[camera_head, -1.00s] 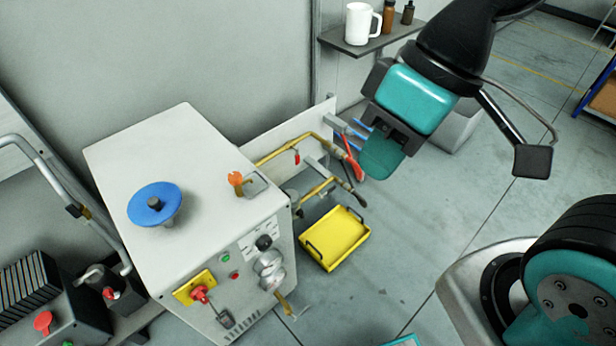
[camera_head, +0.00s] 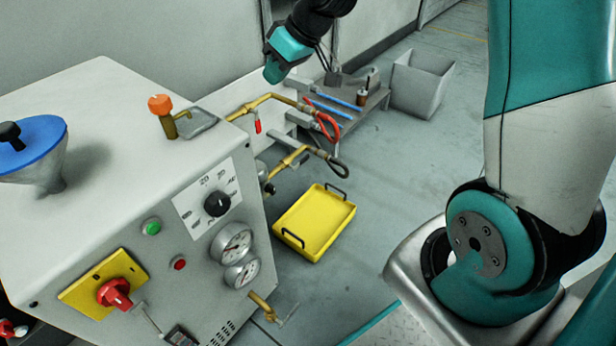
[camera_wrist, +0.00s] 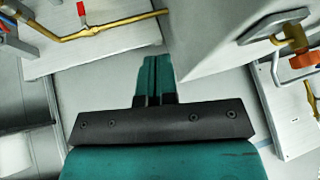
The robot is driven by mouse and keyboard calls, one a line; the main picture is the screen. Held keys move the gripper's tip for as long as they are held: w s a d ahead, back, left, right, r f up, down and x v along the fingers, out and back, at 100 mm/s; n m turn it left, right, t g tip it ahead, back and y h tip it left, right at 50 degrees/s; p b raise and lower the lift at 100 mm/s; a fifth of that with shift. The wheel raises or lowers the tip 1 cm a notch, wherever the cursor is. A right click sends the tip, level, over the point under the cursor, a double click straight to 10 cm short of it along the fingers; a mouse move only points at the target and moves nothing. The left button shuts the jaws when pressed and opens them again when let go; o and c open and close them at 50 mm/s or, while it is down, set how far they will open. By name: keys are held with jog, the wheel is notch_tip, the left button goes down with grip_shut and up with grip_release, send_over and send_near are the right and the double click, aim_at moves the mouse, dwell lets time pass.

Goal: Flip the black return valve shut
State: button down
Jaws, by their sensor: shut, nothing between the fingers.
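The lower brass pipe (camera_head: 288,162) leaves the right side of the white machine and runs to a black hose. A small black handle (camera_head: 269,187), apparently the return valve, shows at its machine end; its exact angle is too small to tell. A red-handled valve (camera_head: 258,127) hangs on the upper brass pipe and also shows in the wrist view (camera_wrist: 81,11). My gripper (camera_head: 272,73) is shut and empty, above and behind the upper pipe and apart from both valves. In the wrist view its teal fingers (camera_wrist: 152,62) are together; I cannot make out the black handle there.
The white machine (camera_head: 110,110) fills the left, with an orange-knobbed fitting (camera_head: 162,112) and blue-lidded funnel (camera_head: 38,150) on top. A yellow tray (camera_head: 318,222) lies on the floor beside it. A low bench (camera_head: 350,118) and grey bin (camera_head: 420,85) stand behind. Floor right of the tray is clear.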

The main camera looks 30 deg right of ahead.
jog(key=w+d+f+t+h+b, duration=0.1)
jog(key=w+d+f+b, duration=0.2)
jog(key=d+f+b, duration=0.6)
jog(key=w+d+f+m+t+b, duration=0.1)
jog(key=w+d+f+b, duration=0.3)
jog(key=f, duration=0.8)
jog(key=w+d+f+t+h+b, duration=0.1)
jog(key=w+d+f+t+b, duration=0.15)
jog(key=d+f+b, duration=0.5)
jog(key=b, duration=0.3)
send_over(304, 160)
jog(key=d, duration=0.2)
notch_tip(304, 160, down, 11)
jog(key=f+b, duration=0.1)
jog(key=f, duration=0.1)
jog(key=f+g+b, duration=0.1)
jog(key=shift+s+a+f+b, duration=0.1)
jog(key=shift+s+a+b, duration=0.1)
jog(key=shift+s+b, duration=0.1)
